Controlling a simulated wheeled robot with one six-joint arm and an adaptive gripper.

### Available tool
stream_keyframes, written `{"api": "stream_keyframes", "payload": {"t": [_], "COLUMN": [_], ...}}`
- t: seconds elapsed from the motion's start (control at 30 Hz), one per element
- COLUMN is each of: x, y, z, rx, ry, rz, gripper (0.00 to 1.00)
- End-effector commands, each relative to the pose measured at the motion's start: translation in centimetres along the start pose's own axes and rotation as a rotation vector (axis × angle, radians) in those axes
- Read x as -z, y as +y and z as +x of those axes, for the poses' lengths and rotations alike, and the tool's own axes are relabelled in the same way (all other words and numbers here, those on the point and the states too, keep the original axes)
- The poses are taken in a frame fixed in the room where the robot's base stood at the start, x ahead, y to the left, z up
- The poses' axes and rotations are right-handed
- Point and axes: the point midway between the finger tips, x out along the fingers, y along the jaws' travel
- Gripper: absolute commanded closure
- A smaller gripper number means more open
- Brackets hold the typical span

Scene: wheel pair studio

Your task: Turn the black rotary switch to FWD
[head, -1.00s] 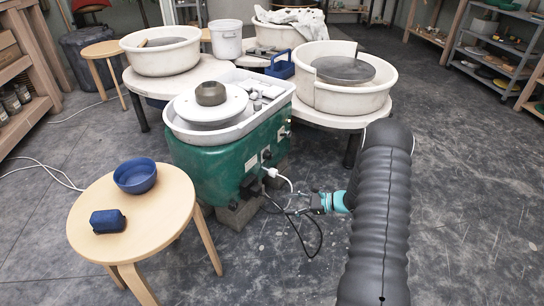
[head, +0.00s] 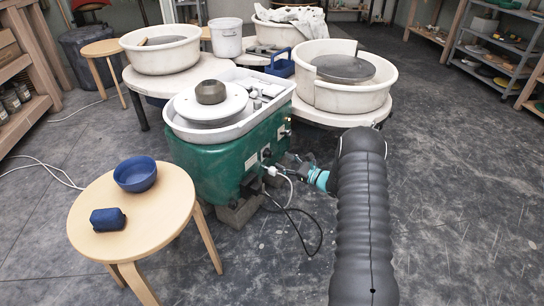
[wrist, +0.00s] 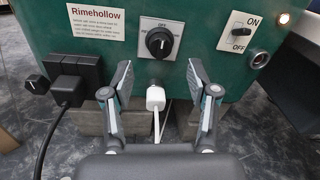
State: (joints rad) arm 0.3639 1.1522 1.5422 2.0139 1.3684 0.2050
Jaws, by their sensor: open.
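The black rotary switch (wrist: 159,42) sits on a grey plate on the green wheel housing (wrist: 205,25) in the wrist view. OFF is printed above the knob; the smaller side lettering and the exact pointer direction are too small to tell. My gripper (wrist: 160,76) is open and empty, its two fingers spread to either side, just below and in front of the knob, not touching it. In the head view my gripper (head: 299,164) is beside the right end of the green pottery wheel (head: 205,165); the switch is too small to make out there.
A white plug with a cable (wrist: 155,98) sticks out below the knob, between the fingers. An ON/OFF switch (wrist: 240,31) is to the right, and black plugs (wrist: 75,78) are to the left. A stool (head: 150,220) holds a blue bowl (head: 135,174).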

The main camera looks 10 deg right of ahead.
Motion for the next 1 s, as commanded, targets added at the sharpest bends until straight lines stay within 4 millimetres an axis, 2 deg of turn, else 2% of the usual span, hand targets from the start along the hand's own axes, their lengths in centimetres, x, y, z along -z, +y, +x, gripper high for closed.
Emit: {"api": "stream_keyframes", "payload": {"t": [0.03,0.2,0.4,0.8,0.87,1.0], "x": [0.0,0.0,0.1,0.0,0.0,0.0], "y": [0.1,0.1,0.1,0.0,0.0,0.0], "z": [1.1,3.9,6.0,6.7,6.7,6.7], "rx": [-0.002,-0.002,-0.001,0.000,0.000,0.000], "ry": [-0.002,-0.002,0.000,0.001,0.001,0.000], "rz": [-0.001,-0.001,0.001,0.001,0.001,0.001], "gripper": [0.41,0.41,0.41,0.41,0.53,0.88]}}
